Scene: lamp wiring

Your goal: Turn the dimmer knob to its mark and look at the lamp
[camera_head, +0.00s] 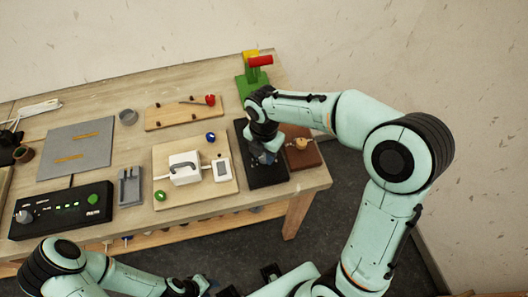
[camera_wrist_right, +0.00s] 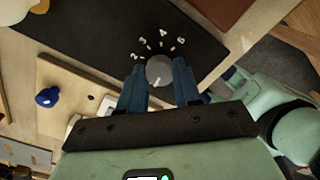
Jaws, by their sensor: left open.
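The dimmer is a black board (camera_head: 268,179) near the right end of the bench. In the right wrist view its round grey knob (camera_wrist_right: 159,70) has a pale pointer line and white marks in an arc around it. My right gripper (camera_wrist_right: 159,66) has one blue finger on each side of the knob; whether they touch it is unclear. In the head view my right gripper (camera_head: 266,154) hides the knob. A small amber lamp (camera_head: 301,143) sits on a brown base right of the dimmer; I cannot tell if it glows. My left gripper (camera_head: 205,286) is open, low at the front.
A wooden board (camera_head: 168,203) with a white handled box (camera_head: 184,168) and a blue knob (camera_head: 211,137) lies left of the dimmer. A green stand (camera_head: 246,86) with a red top is behind. A black control box (camera_head: 62,209) stands at the front left.

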